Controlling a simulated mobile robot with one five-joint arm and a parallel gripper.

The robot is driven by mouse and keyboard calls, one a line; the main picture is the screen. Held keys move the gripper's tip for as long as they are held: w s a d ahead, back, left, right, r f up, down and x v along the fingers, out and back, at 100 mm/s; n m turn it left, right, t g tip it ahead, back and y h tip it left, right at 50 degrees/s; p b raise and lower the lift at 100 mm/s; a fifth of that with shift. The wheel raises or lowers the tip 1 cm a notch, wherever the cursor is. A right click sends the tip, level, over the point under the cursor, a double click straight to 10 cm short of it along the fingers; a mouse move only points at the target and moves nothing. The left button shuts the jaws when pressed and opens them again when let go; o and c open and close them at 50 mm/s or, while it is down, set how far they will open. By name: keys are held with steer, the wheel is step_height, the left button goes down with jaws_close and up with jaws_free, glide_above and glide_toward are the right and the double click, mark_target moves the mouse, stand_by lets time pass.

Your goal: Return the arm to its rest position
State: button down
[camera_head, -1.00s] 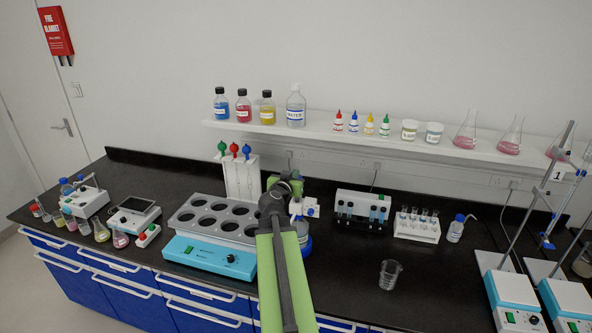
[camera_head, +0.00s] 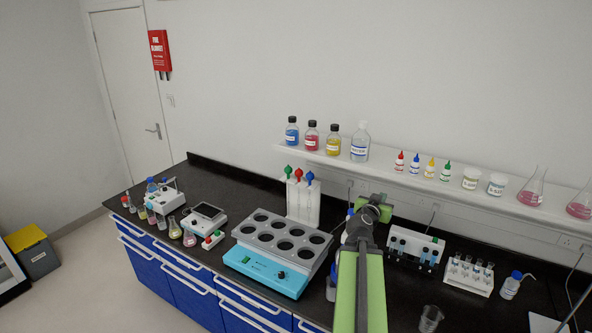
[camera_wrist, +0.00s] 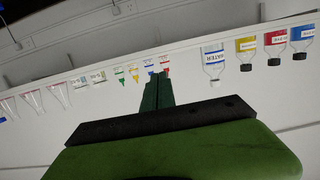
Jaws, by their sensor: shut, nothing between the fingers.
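My arm (camera_head: 358,275) reaches over the black bench from the bottom of the head view, green with a dark joint. The fingers are hidden or too small to tell there. In the wrist view, my gripper (camera_wrist: 157,90) shows two dark green fingers held together with nothing between them. Behind them, the wall shelf (camera_wrist: 185,62) appears upside down, with small dropper bottles (camera_wrist: 133,72) near the fingertips in the picture. I cannot tell any contact with them.
A blue and grey water bath (camera_head: 262,270) stands left of my arm. To the right are a white vial block (camera_head: 418,240), a test-tube rack (camera_head: 468,274) and a glass beaker (camera_head: 430,318). The wall shelf (camera_head: 385,171) carries bottles and flasks.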

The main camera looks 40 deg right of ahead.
steer(key=w+a+f+n+t+y+b, duration=0.1)
steer(key=w+a+f+n+t+b, duration=0.15)
steer(key=w+a, duration=0.5)
steer(key=w+a+f+n+t+y+b, duration=0.1)
steer(key=w+a+f+t+b, duration=0.1)
steer(key=w+a+f+b, duration=0.4)
steer(key=w+a+f+y+b, duration=0.2)
steer(key=w+a+f, duration=0.25)
steer(key=a, duration=0.45)
steer(key=w+a+f+y+b, duration=0.2)
steer(key=w+a+f, duration=0.3)
steer(key=a, duration=0.5)
steer(key=a+f+n+g+y+b, duration=0.1)
steer(key=a+f+n+y+b, duration=0.1)
steer(key=a+f, duration=0.55)
steer(key=a+f+n+g+y+b, duration=0.2)
steer(key=a+f, duration=0.2)
steer(key=a, duration=0.6)
steer(key=s+a+f+n+g+y, duration=0.2)
steer(key=s+a+f+n+g, duration=0.1)
steer(key=s+a, duration=0.3)
steer(key=s+a+f+n+g+y, duration=0.3)
steer(key=s+a+g, duration=0.1)
steer(key=s+a, duration=0.2)
steer(key=shift+s+a+f, duration=0.2)
steer(key=shift+s+a, duration=0.05)
steer(key=shift+s, duration=0.25)
